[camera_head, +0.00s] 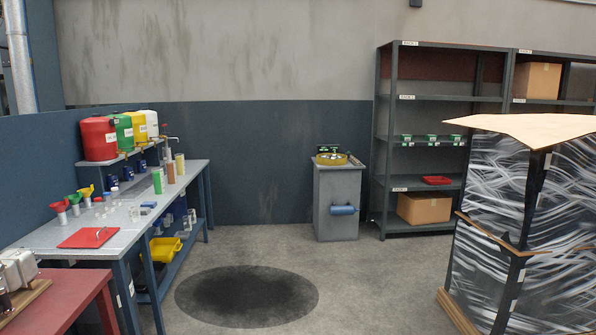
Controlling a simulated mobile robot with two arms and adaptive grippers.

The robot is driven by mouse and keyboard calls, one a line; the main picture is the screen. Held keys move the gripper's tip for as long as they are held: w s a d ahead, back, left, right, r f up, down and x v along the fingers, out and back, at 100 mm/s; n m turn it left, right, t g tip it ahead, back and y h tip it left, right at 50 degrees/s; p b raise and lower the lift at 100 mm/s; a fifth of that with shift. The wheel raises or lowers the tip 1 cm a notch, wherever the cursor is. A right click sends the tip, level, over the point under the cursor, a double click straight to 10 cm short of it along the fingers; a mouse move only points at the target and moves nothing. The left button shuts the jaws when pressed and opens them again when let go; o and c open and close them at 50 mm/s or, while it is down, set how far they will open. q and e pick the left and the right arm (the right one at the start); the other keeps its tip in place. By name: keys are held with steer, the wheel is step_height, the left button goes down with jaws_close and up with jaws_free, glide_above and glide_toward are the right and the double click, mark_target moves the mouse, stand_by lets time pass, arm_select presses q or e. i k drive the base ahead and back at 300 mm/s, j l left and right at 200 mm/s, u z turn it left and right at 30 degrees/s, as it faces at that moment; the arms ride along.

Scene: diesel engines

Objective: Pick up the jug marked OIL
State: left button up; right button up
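No jug with a readable OIL mark shows in the head view. A red container (98,138), a green container (122,131), a yellow container (138,127) and a white container (151,122) stand on a raised shelf at the back of the left workbench (128,216). Some carry small labels that I cannot read. Small clear vessels (140,213) stand on the bench top, and I cannot tell whether one is a jug. Neither of my grippers is in view.
A red tray or mat (88,238) lies on the bench; funnels (74,202) and coloured cylinders stand there too. A red table (80,295) is at lower left. A grey cabinet (338,205), racks (390,140) and a wrapped pallet (488,195) stand beyond. The middle floor is clear, with a dark stain.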

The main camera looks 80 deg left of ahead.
mark_target(170, 166)
steer(key=j+u, duration=0.3)
steer(key=i+j+u, duration=0.1)
steer(key=j+u, duration=0.25)
steer(key=i+j+u, duration=0.1)
steer(key=j+u, duration=0.2)
steer(key=j, duration=0.15)
steer(key=i+j+u, duration=0.15)
steer(key=j+u, duration=0.2)
steer(key=i+j+u, duration=0.7)
steer(key=j+u, duration=0.15)
steer(key=i+j+u, duration=0.25)
steer(key=i+u, duration=0.55)
steer(key=i, duration=1.95)
steer(key=i+u, duration=0.25)
steer(key=i, duration=0.2)
steer(key=i+l+u, duration=0.25)
steer(key=i, duration=0.2)
steer(key=i+l+u, duration=0.1)
steer(key=i+u, duration=0.15)
steer(key=i, duration=0.25)
steer(key=i+l+u, duration=0.25)
steer(key=i, duration=0.15)
